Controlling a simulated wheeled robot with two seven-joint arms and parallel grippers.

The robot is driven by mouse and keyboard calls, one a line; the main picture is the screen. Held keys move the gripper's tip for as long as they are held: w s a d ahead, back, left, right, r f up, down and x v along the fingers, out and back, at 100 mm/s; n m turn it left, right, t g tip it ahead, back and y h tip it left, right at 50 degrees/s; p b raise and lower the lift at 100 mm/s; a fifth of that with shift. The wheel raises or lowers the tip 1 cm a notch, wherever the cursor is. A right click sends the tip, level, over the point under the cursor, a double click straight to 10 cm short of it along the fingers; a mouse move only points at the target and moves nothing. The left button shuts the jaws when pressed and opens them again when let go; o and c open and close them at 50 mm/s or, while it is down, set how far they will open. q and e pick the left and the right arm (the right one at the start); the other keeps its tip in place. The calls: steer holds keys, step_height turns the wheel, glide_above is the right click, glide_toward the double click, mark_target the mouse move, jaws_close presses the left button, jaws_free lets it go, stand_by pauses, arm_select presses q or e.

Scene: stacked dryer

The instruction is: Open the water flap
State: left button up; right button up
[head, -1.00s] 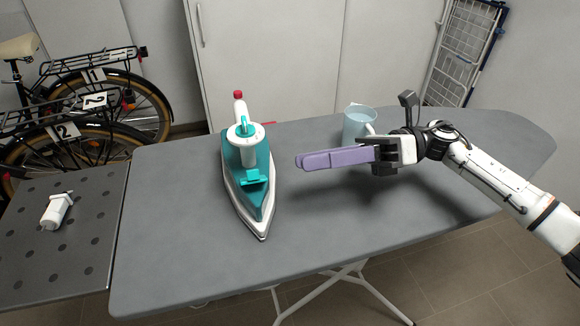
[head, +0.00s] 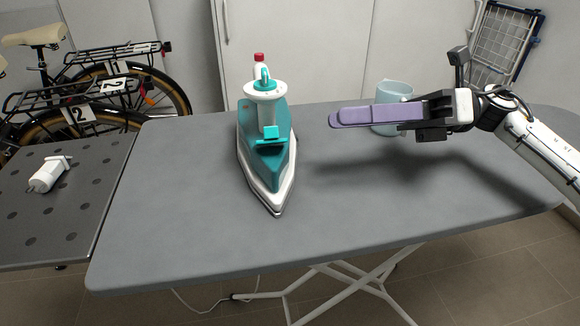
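A teal and white iron (head: 283,165) rests flat on the grey ironing board, its pointed tip toward me. A small teal piece (head: 270,133) on top near its front looks like the water flap; I cannot tell whether it is open. A white handle part with a teal knob rises behind it. My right gripper (head: 334,119), with long purple fingers pointing left, is above the board to the right of the iron, apart from it. The fingers lie close together, look shut and hold nothing visible. My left gripper is not in view.
A light blue cup (head: 393,92) stands behind my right gripper. A dark perforated side shelf (head: 85,215) holds a white plug-like item (head: 50,174). Bicycles and a white cabinet (head: 290,50) stand behind.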

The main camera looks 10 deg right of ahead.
mark_target(270, 136)
steer(key=a+b, duration=0.2)
steer(key=a, duration=0.3)
steer(key=a+b, duration=0.3)
steer(key=a, duration=0.2)
steer(key=shift+s+a+f, duration=0.1)
steer(key=shift+s+a, duration=0.05)
steer(key=shift+s, duration=0.05)
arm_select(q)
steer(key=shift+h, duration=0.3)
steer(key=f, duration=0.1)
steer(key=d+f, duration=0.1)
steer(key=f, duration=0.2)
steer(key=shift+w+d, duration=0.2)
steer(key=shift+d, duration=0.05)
arm_select(e)
jaws_close()
